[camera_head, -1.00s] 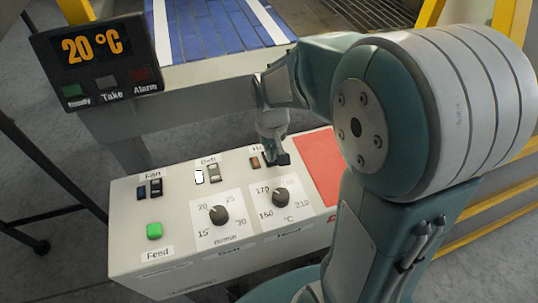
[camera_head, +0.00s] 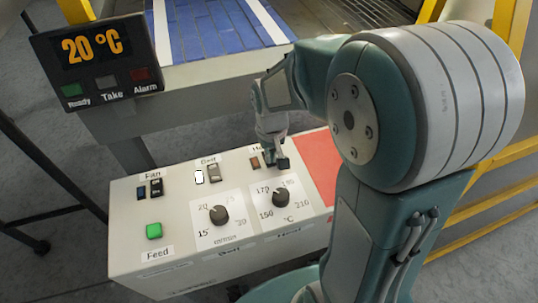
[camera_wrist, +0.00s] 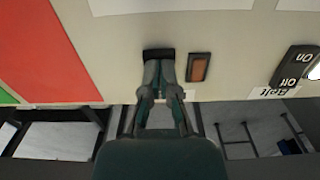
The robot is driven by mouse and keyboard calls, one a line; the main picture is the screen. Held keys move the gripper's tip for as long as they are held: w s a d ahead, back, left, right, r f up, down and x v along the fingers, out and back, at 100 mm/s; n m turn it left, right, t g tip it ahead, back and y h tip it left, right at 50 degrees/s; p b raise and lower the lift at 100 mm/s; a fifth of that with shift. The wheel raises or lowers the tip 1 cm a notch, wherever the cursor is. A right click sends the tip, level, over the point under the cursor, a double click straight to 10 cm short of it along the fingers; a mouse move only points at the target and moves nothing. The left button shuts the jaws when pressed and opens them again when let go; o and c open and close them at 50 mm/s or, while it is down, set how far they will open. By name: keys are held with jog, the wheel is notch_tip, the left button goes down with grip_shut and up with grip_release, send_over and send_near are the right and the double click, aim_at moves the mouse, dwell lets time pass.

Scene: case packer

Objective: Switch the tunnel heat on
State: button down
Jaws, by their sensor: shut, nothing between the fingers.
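The heat switch (camera_wrist: 158,54) is a black rocker on the pale control box (camera_head: 130,250), beside a dull orange-brown lamp (camera_wrist: 199,67), which also shows in the head view (camera_head: 255,163). My gripper (camera_head: 276,152) points down at the heat switch. In the wrist view its closed fingertips (camera_wrist: 158,66) are at the switch's edge and partly cover it. I cannot tell whether they touch or press it. The heat label is partly hidden by my gripper. The switch's on or off position is not readable.
The fan switch (camera_head: 156,187) and belt switch (camera_head: 214,172) sit left of the heat switch. Two dials and a green feed button (camera_head: 154,231) lie in front. A display (camera_head: 95,60) reads 20 °C. A red panel (camera_head: 321,160) is to the right.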

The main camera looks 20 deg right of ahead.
jog(key=shift+r, duration=3.4)
jog(key=shift+s+r, duration=0.25)
jog(key=shift+r, duration=0.05)
jog(key=s+r+t, duration=0.2)
jog(key=s+r, duration=0.2)
jog(key=s, duration=0.3)
jog(key=s+r+t, duration=0.3)
jog(key=s, duration=0.3)
jog(key=shift+s+r+t, duration=0.3)
jog(key=shift+s+r, duration=0.05)
jog(key=shift+r, duration=0.05)
